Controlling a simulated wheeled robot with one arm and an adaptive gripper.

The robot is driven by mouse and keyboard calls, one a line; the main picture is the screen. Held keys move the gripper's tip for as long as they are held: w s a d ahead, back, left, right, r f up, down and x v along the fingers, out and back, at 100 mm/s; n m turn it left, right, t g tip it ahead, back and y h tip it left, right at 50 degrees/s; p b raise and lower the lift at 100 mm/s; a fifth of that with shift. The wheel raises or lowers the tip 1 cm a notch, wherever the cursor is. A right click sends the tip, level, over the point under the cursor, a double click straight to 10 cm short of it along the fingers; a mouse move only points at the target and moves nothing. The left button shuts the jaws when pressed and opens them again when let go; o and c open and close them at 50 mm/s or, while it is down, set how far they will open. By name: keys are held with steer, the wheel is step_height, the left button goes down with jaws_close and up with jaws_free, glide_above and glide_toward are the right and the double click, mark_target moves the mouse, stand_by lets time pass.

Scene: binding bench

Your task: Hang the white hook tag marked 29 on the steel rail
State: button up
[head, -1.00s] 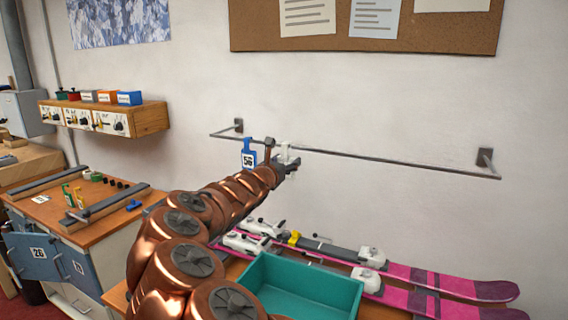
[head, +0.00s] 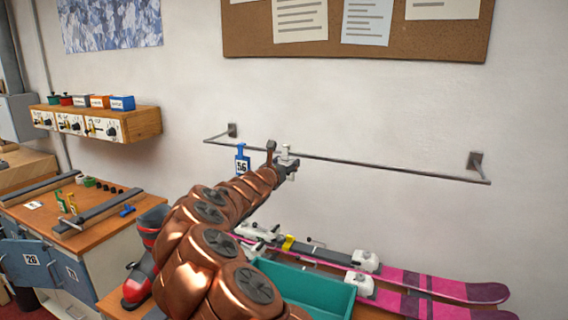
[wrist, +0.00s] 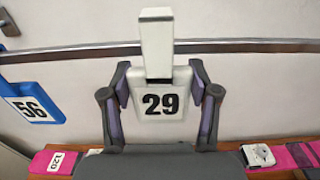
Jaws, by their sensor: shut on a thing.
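The white hook tag marked 29 (wrist: 161,102) is held upright between the two fingers of my gripper (wrist: 160,93). Its white hook (wrist: 157,42) rises above the fingers and crosses in front of the steel rail (wrist: 250,46) in the wrist view. I cannot tell whether the hook's mouth is over the rail or only near it. In the head view my gripper (head: 288,168) is at the rail (head: 400,174), with the white tag top (head: 286,152) showing just above it. My arm hides part of the gripper and tag.
A blue tag marked 56 (head: 242,162) hangs on the rail to the left; it also shows in the wrist view (wrist: 33,103). The rail to the right is bare. Below are a teal bin (head: 310,290), pink skis (head: 440,287) and a red-grey boot (head: 145,260).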

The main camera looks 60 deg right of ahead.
steer(key=shift+w+d+f+b, duration=0.1)
steer(key=shift+d+f+b, duration=0.5)
steer(key=shift+f, duration=0.25)
steer(key=o, duration=1.1)
steer(key=shift+c, duration=0.2)
steer(key=s+a, duration=0.1)
steer(key=a, duration=1)
steer(key=shift+a, duration=0.4)
